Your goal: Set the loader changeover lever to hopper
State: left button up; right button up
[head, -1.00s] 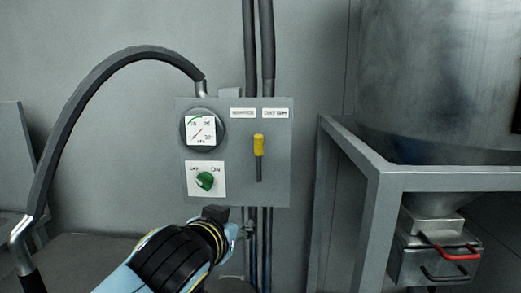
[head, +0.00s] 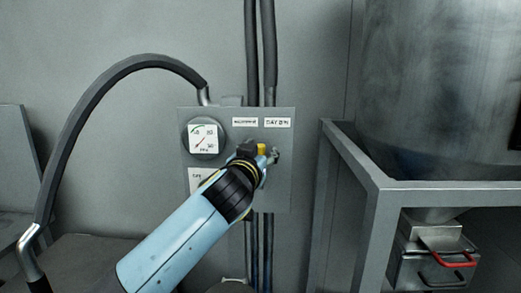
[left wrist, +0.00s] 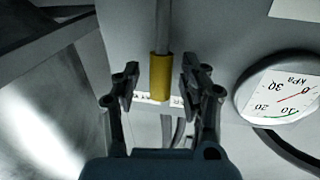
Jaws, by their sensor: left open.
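The changeover lever has a yellow grip (head: 262,149) on a grey panel (head: 284,184), under two small labels (head: 262,122). The right label seems to read DAY BIN; the left one is too blurred to read. My left gripper (head: 262,155) is in front of the lever and hides its lower part. In the left wrist view, the yellow grip (left wrist: 160,76) stands between the two open fingers (left wrist: 157,85), with a gap showing on each side. The grey lever rod (left wrist: 162,25) runs up from it in that view. My right gripper is not in view.
A round gauge (head: 204,138) sits at the panel's upper left. My left arm hides most of the switch plate (head: 195,178) below it. A black hose (head: 75,125) arches to the left. A metal frame (head: 372,185) carries a large hopper vessel (head: 440,80) at right.

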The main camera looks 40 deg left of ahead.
pick_arm(q)
grip_shut()
dwell(0.3)
dwell(0.3)
